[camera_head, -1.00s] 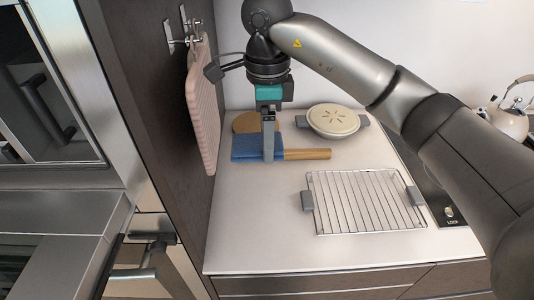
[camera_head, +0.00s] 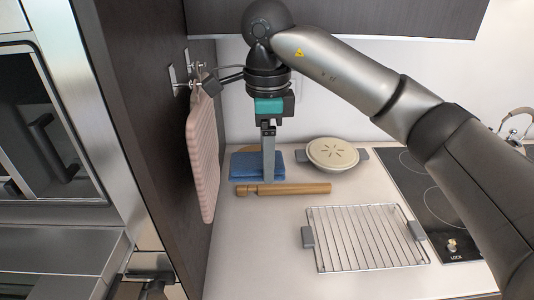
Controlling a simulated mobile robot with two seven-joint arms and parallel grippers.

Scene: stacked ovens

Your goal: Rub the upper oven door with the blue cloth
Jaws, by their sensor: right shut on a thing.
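The blue cloth (camera_head: 244,165) is a folded piece on or just above the white counter, behind a wooden rolling pin. My right gripper (camera_head: 268,176) points down from above and is shut on the blue cloth. Its fingers hide part of the cloth. The upper oven door (camera_head: 45,130), dark glass with a steel frame, is at the left edge, well away from the cloth. My left gripper is not in view.
The rolling pin (camera_head: 290,188) lies just in front of the cloth. A lidded pie dish (camera_head: 332,153) and wire rack (camera_head: 365,237) are on the right. A pink board (camera_head: 203,160) hangs on the dark side panel (camera_head: 150,130) between oven and counter.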

